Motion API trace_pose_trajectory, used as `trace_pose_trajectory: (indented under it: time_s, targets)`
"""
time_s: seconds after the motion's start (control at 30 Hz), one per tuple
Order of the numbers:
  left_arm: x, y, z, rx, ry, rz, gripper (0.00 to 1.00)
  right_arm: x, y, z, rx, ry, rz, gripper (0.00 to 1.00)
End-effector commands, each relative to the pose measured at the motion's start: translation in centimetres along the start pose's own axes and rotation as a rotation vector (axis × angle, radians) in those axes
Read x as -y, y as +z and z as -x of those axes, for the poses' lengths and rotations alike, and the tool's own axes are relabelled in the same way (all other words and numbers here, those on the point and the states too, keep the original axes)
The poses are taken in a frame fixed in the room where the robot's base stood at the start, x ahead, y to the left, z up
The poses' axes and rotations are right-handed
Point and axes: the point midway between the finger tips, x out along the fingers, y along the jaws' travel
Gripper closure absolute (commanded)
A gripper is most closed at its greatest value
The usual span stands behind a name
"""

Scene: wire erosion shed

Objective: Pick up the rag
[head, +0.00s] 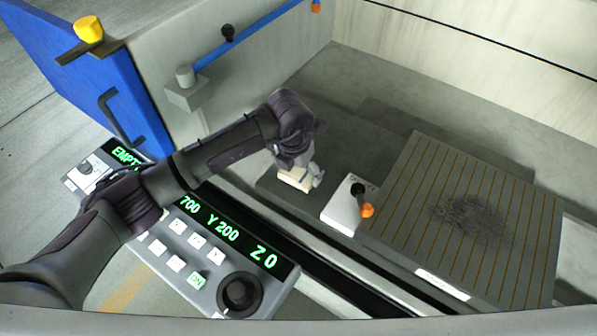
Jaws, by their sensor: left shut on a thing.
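A small cream folded piece, which looks like the rag (294,181), is at the tip of my left gripper (298,165), over the dark grey machine bed. My left arm reaches in from the left across the control panel, and the gripper points down, shut on the rag. The fingers and the gripper's wrist hide part of the rag. I cannot tell whether the rag still touches the bed. My right gripper is out of view.
A white block (341,215) with an orange-tipped lever stands just right of the rag. Further right is a striped plate (415,205) with a dark pile of filings (470,218). The control panel (205,285) lies in front, a blue door (85,75) at left.

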Motion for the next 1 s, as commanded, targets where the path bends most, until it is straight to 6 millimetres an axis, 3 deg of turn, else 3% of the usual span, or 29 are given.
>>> trace_pose_trajectory:
  time_s: [0.2,0.6,0.8,1.0]
  targets:
    - [-0.1,0.6,3.2,0.006,0.003,-0.002,0.36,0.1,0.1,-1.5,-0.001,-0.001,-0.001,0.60]
    - [8.7,2.6,8.0,0.003,0.000,-0.005,0.36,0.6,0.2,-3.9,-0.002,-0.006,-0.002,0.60]
    - [10.9,3.1,9.4,0.001,0.001,-0.002,0.36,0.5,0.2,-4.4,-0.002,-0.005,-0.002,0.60]
    - [11.6,3.2,9.9,-0.001,0.000,0.001,0.36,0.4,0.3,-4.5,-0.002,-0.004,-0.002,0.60]
